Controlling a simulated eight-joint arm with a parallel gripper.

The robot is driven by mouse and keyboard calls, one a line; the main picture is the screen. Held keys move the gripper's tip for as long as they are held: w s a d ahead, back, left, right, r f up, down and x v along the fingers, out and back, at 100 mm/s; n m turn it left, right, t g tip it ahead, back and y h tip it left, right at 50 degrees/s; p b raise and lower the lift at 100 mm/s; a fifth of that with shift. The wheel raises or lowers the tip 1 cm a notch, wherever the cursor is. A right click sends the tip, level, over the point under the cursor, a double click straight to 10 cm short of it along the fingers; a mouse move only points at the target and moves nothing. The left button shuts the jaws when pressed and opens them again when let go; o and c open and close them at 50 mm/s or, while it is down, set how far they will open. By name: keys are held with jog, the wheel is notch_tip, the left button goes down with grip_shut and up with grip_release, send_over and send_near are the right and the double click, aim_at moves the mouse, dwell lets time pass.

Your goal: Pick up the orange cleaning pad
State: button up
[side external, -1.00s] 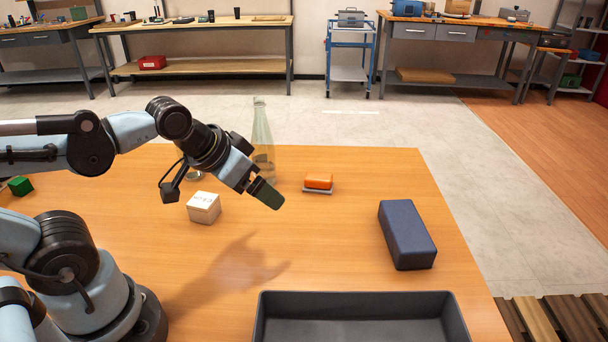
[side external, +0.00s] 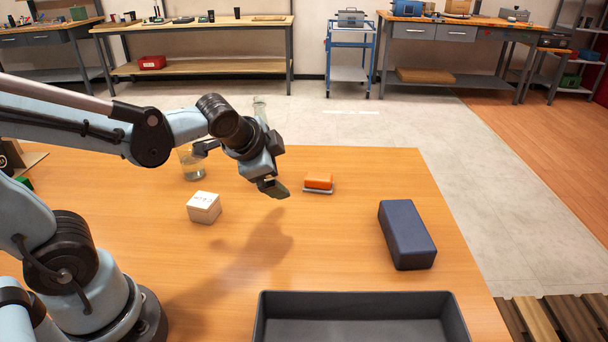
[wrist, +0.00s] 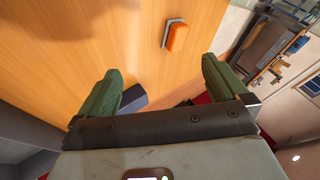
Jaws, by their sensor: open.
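The orange cleaning pad (side external: 318,181) lies on a thin grey base on the wooden table, right of my gripper in the side view. It also shows in the wrist view (wrist: 176,37), up and ahead between the fingers. My gripper (side external: 275,190) is above the table, to the left of the pad and apart from it. In the wrist view my gripper (wrist: 160,85) has its two green fingers spread wide with nothing between them.
A white box (side external: 204,208) with print on it stands to the left. A glass jar (side external: 191,164) stands behind it, and a clear bottle (side external: 260,108) is partly hidden by my arm. A dark blue block (side external: 407,235) and a grey tray (side external: 362,300) are to the right and front.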

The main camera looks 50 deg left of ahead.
jog(key=w+a+f+m+t+y, duration=0.1)
jog(key=w+a+f+m+y, duration=0.2)
jog(key=w+m, duration=0.55)
jog(key=m+t+y, duration=0.2)
jog(key=m, duration=0.9)
send_near(318, 177)
jog(key=x, duration=0.4)
jog(key=shift+w+a+r, duration=0.1)
jog(key=shift+w+a, duration=0.15)
jog(key=shift+w, duration=0.15)
jog(key=shift+w+f+m+y, duration=0.1)
jog(key=shift+f+m+y, duration=0.3)
jog(key=shift+m, duration=0.35)
jog(key=shift+w+a+f, duration=0.25)
jog(key=shift+w+f, duration=0.05)
jog(key=shift+w, duration=0.05)
jog(key=x, duration=0.6)
jog(key=shift+w+a, duration=0.1)
jog(key=shift+w, duration=0.2)
jog(key=c, duration=1)
